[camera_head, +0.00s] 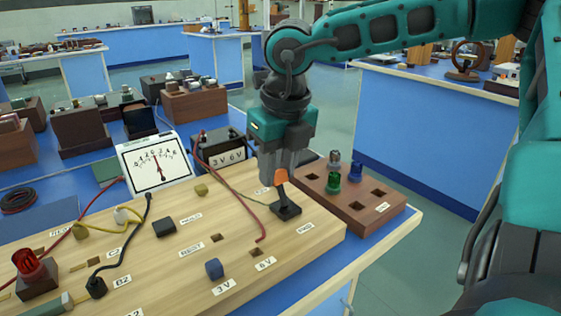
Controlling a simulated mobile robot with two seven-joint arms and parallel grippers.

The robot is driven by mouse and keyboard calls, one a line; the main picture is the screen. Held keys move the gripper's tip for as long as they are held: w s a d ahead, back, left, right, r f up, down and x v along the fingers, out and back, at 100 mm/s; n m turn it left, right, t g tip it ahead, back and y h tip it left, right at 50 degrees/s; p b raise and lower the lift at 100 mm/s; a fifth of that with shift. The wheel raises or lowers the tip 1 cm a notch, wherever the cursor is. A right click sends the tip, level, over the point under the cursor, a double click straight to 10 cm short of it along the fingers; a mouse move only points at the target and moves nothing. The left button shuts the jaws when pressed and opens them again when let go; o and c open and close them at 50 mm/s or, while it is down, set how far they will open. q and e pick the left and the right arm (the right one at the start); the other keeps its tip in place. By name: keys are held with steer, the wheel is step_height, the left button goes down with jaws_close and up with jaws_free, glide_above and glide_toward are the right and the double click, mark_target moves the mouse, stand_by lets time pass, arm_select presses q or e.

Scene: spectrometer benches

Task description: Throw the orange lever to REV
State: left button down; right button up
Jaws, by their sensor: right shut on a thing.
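The orange lever (281,176) stands up from a small black switch base (287,211) near the right end of the pale wooden board (330,240). My right gripper (281,171) points down over it and is shut on its orange top. The gripper hides part of the lever, and its exact tilt is hard to tell. A small label, probably FWD, lies at the near right of the base. Another label behind the base is partly hidden and cannot be read. My left gripper is not in view.
A brown block (372,213) with square holes and a green piece (333,183) stands just right of the gripper. A meter (155,163) and a dark 3V 6V box (222,152) stand behind the board.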

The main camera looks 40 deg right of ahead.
mark_target(284, 196)
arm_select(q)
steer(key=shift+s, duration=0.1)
arm_select(e)
steer(key=o, duration=1.1)
steer(key=shift+c, duration=0.2)
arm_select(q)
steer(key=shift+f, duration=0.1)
arm_select(e)
steer(key=shift+r, duration=0.1)
steer(key=shift+r, duration=0.35)
arm_select(q)
steer(key=p, duration=0.1)
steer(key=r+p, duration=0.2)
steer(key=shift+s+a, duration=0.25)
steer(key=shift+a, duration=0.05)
arm_select(e)
step_height(284, 196, up, 12)
steer(key=s, duration=0.2)
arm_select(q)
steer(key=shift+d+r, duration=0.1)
arm_select(e)
steer(key=shift+a+f, duration=0.1)
